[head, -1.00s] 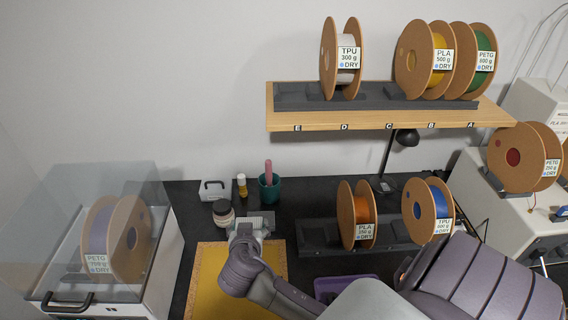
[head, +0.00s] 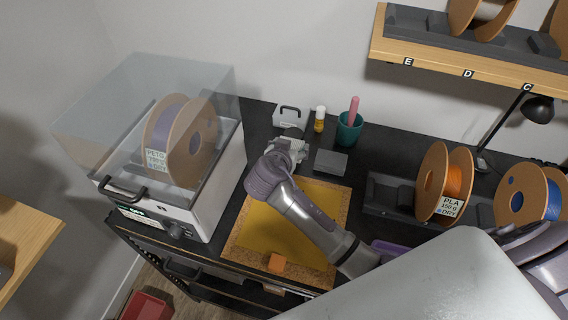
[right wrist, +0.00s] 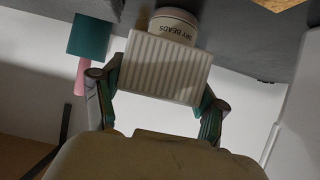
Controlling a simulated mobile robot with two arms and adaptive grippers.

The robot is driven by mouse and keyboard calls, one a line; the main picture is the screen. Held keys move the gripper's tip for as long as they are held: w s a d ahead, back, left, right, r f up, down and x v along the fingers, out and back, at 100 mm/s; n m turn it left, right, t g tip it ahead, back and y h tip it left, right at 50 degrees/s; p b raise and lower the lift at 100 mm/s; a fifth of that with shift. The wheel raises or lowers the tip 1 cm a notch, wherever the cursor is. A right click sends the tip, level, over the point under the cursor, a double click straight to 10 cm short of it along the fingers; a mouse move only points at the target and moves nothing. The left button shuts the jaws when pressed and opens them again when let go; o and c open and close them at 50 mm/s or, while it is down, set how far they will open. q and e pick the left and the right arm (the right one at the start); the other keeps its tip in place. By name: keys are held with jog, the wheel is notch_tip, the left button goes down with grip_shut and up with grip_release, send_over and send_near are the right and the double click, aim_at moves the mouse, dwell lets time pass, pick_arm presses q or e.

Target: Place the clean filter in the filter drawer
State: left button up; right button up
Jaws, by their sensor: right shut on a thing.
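My right gripper (head: 287,155) is over the back edge of the yellow mat, its arm reaching in from the lower right. In the right wrist view the gripper (right wrist: 155,85) is shut on a white ribbed filter (right wrist: 160,68), held between its two fingers. In the head view the filter is small and mostly hidden by the gripper. My left gripper is not in view.
The dryer (head: 190,192) with a clear lid and a PETG spool stands left. A jar labelled dry beads (right wrist: 175,25) is beyond the filter. A grey block (head: 331,162), teal cup (head: 349,130) and spool rack (head: 388,198) are right.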

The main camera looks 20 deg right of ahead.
jog(key=shift+w+a+f+b, duration=0.65)
jog(key=shift+w+a+f, duration=0.15)
jog(key=shift+w, duration=0.15)
notch_tip(320, 180, down, 3)
jog(key=b, duration=0.2)
jog(key=shift+f+b, duration=0.2)
jog(key=shift+b, duration=0.15)
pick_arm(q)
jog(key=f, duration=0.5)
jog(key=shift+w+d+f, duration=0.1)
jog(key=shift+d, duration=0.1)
pick_arm(e)
jog(key=shift+f, duration=0.25)
jog(key=shift+f, duration=0.1)
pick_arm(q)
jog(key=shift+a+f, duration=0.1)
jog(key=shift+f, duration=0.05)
pick_arm(e)
jog(key=o, duration=1.1)
jog(key=shift+o, duration=0.2)
